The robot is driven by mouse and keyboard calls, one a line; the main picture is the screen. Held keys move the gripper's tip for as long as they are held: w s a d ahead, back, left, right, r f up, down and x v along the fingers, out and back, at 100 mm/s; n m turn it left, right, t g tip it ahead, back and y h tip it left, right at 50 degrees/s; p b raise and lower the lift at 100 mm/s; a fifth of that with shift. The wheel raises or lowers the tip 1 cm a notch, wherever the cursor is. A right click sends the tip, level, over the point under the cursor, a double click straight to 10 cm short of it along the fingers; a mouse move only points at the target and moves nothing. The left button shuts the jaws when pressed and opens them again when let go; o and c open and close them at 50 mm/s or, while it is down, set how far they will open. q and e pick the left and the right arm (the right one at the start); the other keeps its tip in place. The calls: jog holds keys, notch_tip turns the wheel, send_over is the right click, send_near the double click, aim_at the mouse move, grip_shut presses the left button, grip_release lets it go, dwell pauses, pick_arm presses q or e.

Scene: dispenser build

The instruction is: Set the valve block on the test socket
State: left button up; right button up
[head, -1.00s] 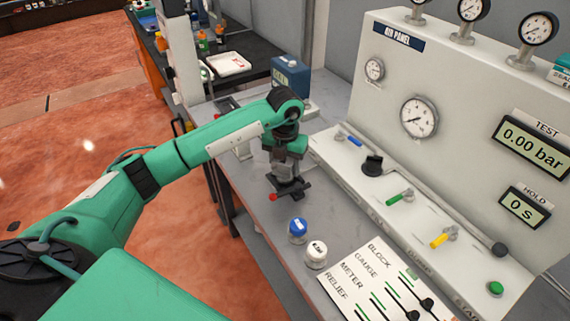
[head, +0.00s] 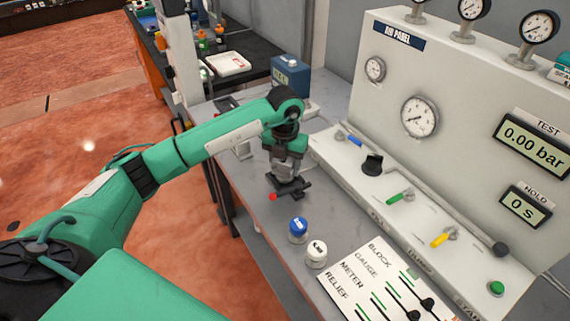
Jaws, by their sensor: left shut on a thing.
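My left gripper (head: 286,171) points down over the grey bench and is shut on a dark piece with a red tip, which I take to be the valve block (head: 291,187). The block sits low under the fingers, close to the bench top; I cannot tell whether it touches anything below. I cannot make out the test socket; it may be hidden under the block and gripper. My right gripper is not in view.
A blue-topped knob (head: 298,228) and a white-topped one (head: 316,253) stand in front of the block. The air panel (head: 440,130) with gauges, levers and displays rises to the right. A label card (head: 375,275) lies at the front. A blue box (head: 290,75) stands behind.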

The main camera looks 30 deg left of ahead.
pick_arm(q)
jog(key=shift+f, duration=0.1)
jog(key=shift+f+b, duration=0.45)
jog(key=shift+f, duration=0.05)
jog(key=o, duration=1.1)
jog(key=shift+r+p, duration=3.15)
jog(key=shift+r, duration=2.4)
jog(key=shift+s+f, duration=0.1)
jog(key=shift+s, duration=0.05)
